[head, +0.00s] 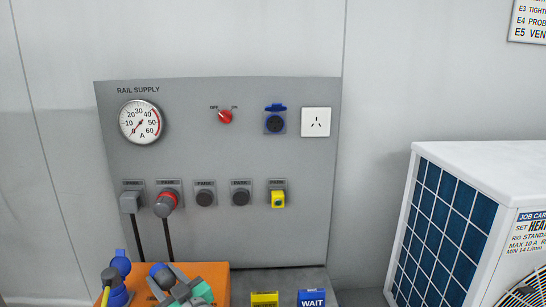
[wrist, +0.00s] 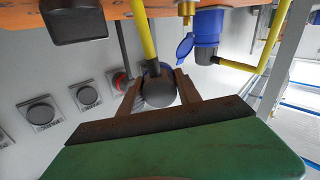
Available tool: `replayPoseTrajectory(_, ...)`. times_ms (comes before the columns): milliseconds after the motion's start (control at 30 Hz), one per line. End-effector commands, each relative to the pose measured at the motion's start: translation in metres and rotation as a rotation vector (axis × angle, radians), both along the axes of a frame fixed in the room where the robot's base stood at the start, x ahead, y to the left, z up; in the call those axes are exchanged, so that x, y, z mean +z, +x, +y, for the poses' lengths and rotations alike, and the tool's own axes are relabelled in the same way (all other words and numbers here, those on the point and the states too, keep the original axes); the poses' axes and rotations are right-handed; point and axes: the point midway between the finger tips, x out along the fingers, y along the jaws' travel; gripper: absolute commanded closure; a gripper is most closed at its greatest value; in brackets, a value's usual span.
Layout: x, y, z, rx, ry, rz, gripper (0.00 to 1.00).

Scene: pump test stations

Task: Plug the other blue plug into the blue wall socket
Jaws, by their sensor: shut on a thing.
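My gripper (head: 168,280) is low in the head view, in front of the orange machine. In the wrist view my gripper (wrist: 158,92) has its two brown fingers shut around a plug (wrist: 157,92). The plug has a dark round body and a yellow cable; a little blue shows at its edge, and its blue front (head: 157,270) shows in the head view. The blue wall socket (head: 275,123) is on the grey panel, its blue lid raised, with nothing in it. Another blue connector (head: 119,268) sits at the left of the machine; it also shows in the wrist view (wrist: 207,25).
The grey panel (head: 225,160) also holds a gauge (head: 140,122), a red switch (head: 225,117) and a white socket (head: 316,122). Below is a row of parked plugs and caps (head: 205,193). The orange machine (head: 215,275) is near; a white unit (head: 480,155) stands right.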

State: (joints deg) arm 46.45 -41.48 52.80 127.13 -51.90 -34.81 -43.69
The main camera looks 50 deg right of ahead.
Motion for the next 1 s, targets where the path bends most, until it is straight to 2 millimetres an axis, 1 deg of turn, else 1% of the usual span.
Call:
replayPoseTrajectory(33, 0.028, 0.002, -0.025, -0.041, -0.046, -0.002, 1.00)
replayPoseTrajectory(67, 0.039, 0.003, -0.039, -0.067, -0.072, 0.004, 1.00)
replayPoseTrajectory(100, 0.056, 0.003, -0.059, -0.105, -0.110, 0.010, 1.00)
replayPoseTrajectory(167, 0.082, 0.000, -0.089, -0.166, -0.166, 0.023, 1.00)
replayPoseTrajectory(200, 0.099, -0.003, -0.110, -0.208, -0.201, 0.035, 1.00)
replayPoseTrajectory(267, 0.128, -0.011, -0.140, -0.277, -0.254, 0.054, 1.00)
replayPoseTrajectory(300, 0.147, -0.017, -0.158, -0.321, -0.289, 0.069, 1.00)
replayPoseTrajectory(367, 0.175, -0.029, -0.186, -0.393, -0.334, 0.096, 1.00)
replayPoseTrajectory(400, 0.195, -0.038, -0.203, -0.438, -0.364, 0.115, 1.00)
replayPoseTrajectory(467, 0.224, -0.054, -0.227, -0.507, -0.406, 0.144, 1.00)
replayPoseTrajectory(500, 0.242, -0.064, -0.242, -0.550, -0.431, 0.166, 1.00)
replayPoseTrajectory(600, 0.279, -0.089, -0.268, -0.639, -0.478, 0.214, 1.00)
replayPoseTrajectory(700, 0.301, -0.106, -0.284, -0.696, -0.503, 0.249, 1.00)
replayPoseTrajectory(833, 0.312, -0.115, -0.292, -0.723, -0.516, 0.267, 1.00)
replayPoseTrajectory(1000, 0.314, -0.107, -0.301, -0.722, -0.515, 0.268, 1.00)
